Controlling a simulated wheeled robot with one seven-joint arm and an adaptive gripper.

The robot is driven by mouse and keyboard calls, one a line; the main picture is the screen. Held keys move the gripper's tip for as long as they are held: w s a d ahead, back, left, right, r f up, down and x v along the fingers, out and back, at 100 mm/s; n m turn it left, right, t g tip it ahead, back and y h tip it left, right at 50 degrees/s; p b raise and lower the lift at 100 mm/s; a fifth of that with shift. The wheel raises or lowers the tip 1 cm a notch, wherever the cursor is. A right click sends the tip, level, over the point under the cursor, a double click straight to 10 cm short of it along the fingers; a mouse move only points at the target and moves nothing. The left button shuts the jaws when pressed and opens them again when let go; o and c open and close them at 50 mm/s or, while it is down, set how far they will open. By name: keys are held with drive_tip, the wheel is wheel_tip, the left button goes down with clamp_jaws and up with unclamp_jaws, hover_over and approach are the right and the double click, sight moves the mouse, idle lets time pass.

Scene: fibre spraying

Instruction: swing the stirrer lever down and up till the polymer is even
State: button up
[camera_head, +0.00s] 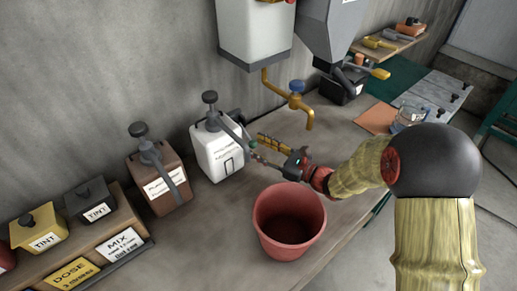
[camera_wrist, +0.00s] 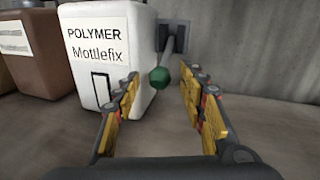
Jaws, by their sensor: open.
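The stirrer lever is a grey rod with a green ball knob (camera_wrist: 160,77) on its near end, running out from a dark bracket (camera_wrist: 173,36) at the wall. It stands just right of the white polymer container (camera_wrist: 97,52), labelled "POLYMER Mottlefix", which is also in the head view (camera_head: 217,151). My gripper (camera_head: 257,147) is open beside the container's right side. In the wrist view its yellow fingers (camera_wrist: 160,84) stand left and right of the knob, with gaps on both sides. The polymer inside the container is hidden.
A red bucket (camera_head: 290,251) stands on the bench below my arm. A brown container (camera_head: 160,184) with a pump is left of the white one. A yellow tap pipe (camera_head: 287,97) hangs from a white tank (camera_head: 257,30) above. Bare bench lies before the white container.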

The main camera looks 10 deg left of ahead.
drive_tip(key=shift+a, duration=0.15)
drive_tip(key=shift+c, duration=0.9)
clamp_jaws()
